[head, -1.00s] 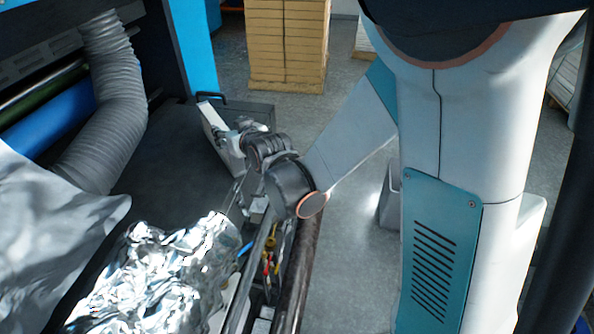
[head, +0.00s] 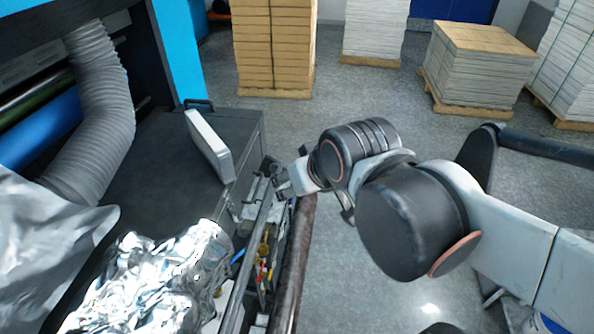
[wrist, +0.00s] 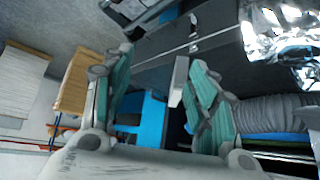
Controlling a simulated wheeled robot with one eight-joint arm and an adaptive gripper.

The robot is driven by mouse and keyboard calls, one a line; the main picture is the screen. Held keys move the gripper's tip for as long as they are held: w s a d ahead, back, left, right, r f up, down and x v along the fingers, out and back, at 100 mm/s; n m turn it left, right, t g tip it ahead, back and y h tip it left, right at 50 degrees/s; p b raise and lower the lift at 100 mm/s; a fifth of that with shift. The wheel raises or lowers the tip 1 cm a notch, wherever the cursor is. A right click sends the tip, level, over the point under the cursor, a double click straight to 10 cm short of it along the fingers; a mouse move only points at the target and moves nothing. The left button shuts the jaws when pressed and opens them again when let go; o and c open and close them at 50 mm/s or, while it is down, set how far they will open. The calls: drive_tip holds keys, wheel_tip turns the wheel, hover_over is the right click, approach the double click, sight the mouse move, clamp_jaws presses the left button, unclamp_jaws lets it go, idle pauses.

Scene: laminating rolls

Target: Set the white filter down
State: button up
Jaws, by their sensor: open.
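The white filter (head: 208,146) is a thin, pale rectangular panel. It stands on edge, leaning, on the dark machine top (head: 165,170), close to the top's right side. My gripper (head: 272,179) is open and empty, to the right of the filter and apart from it, near the machine's edge and the rails. In the wrist view my gripper's green-sided fingers (wrist: 158,54) are spread wide. A narrow white strip, which looks like the filter (wrist: 179,81), shows beside the right finger, partly hidden by it.
Crumpled silver foil (head: 160,275) lies in front on the machine. A ribbed grey hose (head: 100,115) is at the left. A dark roller (head: 296,255) runs along the machine's right edge. The floor (head: 345,115) beyond is open, with stacked pallets (head: 273,50) behind.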

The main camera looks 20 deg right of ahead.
drive_tip(key=shift+g, duration=0.4)
drive_tip(key=s, duration=0.4)
drive_tip(key=shift+d+f, duration=0.4)
